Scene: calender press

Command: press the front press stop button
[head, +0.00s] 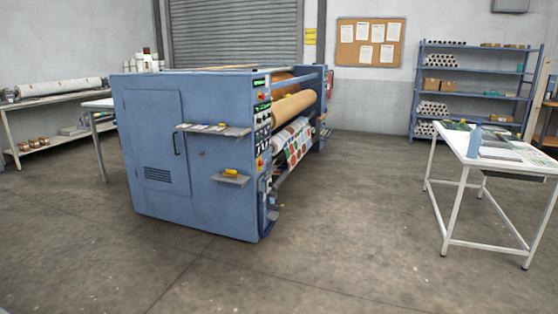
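The blue calender press (150,150) stands left of the middle, with its near end and roller side facing me. A narrow control panel (263,125) runs down its near corner, with small displays, knobs and buttons. A small red-and-yellow spot (262,97) near the panel's top looks like a stop button. Another red-and-yellow spot (260,163) sits lower on the same corner. Both are too small to make out clearly, and I cannot tell which is the front press stop button. My gripper is not in view.
Two small shelves (215,131) stick out from the press end. A white table (500,165) with items stands at the right. Blue racks (475,68) and a cork board (370,42) are at the back. A bench (50,100) is at the left. The concrete floor in front is clear.

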